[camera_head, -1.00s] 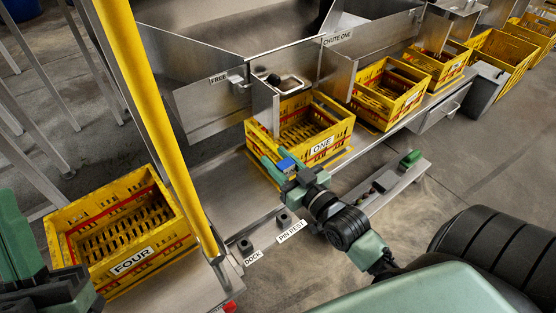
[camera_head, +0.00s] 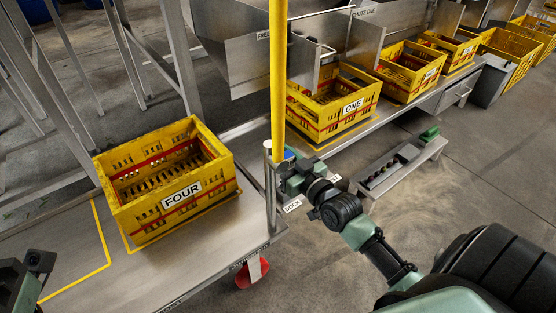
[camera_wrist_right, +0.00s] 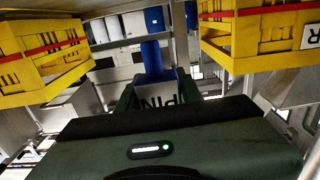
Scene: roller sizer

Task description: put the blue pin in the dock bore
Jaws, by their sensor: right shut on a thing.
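My right gripper (camera_head: 291,174) is shut on the blue pin (camera_head: 289,155), beside the yellow post and above the DOCK label (camera_head: 292,205). In the right wrist view the blue pin (camera_wrist_right: 152,60) stands up from a grey block marked PIN (camera_wrist_right: 160,95), between the green fingers. The pin's lower end is hidden. The dock bore is not visible, as the gripper and post cover that area. My left gripper (camera_head: 22,280) is at the bottom left, partly cut off and away from the pin; its jaws cannot be made out.
The yellow post (camera_head: 278,75) stands close to my right gripper. Crate FOUR (camera_head: 165,205) sits on the steel table (camera_head: 190,262) at left. Crate ONE (camera_head: 335,125) is behind right. A low bench (camera_head: 385,187) stands to the right. Open floor lies in front.

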